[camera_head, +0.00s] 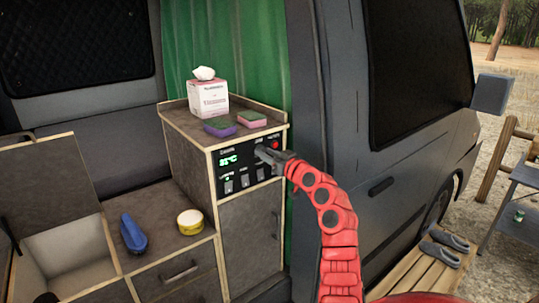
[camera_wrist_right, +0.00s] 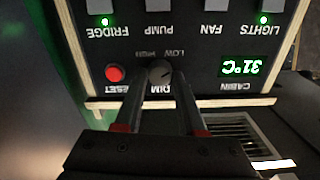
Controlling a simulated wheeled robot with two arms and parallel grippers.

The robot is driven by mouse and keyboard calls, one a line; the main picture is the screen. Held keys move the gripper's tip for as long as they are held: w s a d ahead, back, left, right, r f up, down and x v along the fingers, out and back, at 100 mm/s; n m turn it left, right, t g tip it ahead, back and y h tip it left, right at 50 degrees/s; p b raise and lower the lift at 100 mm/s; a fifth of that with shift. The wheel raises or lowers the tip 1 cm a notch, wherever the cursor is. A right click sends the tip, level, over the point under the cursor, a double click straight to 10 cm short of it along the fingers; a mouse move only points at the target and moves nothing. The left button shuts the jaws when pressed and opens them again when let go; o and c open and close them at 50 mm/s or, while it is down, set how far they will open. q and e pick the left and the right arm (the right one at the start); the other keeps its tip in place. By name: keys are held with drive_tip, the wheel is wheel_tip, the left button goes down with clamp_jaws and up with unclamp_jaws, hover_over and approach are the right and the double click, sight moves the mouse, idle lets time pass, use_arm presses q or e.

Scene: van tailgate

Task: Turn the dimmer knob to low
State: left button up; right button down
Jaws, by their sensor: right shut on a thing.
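The black control panel (camera_head: 239,168) is on the upper front of the wooden cabinet. In the right wrist view it appears upside down, and the dimmer knob (camera_wrist_right: 159,73), marked DIM with LOW and HIGH labels, sits between my fingers. My right gripper (camera_head: 262,152) reaches the panel from the right and is shut on the knob. In the right wrist view my right gripper (camera_wrist_right: 160,80) has one finger on each side of the knob. The knob is hidden behind the gripper in the head view. My left gripper is not in view.
The red reset button (camera_wrist_right: 115,72) is close beside the fingers. Several switches, such as the fan switch (camera_wrist_right: 216,5), line the panel. A tissue box (camera_head: 209,99) and two sponges stand on the cabinet top. A blue item (camera_head: 133,234) and yellow tin (camera_head: 190,222) lie on the lower counter.

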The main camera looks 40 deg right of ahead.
drive_tip(key=shift+m, duration=0.9)
drive_tip(key=c, duration=0.5)
unclamp_jaws()
drive_tip(key=shift+a, duration=0.1)
drive_tip(key=s+a+b, duration=0.2)
drive_tip(key=s+b, duration=0.3)
drive_tip(key=s, duration=1.2)
drive_tip(key=shift+s+b, duration=0.2)
drive_tip(key=shift+b, duration=0.15)
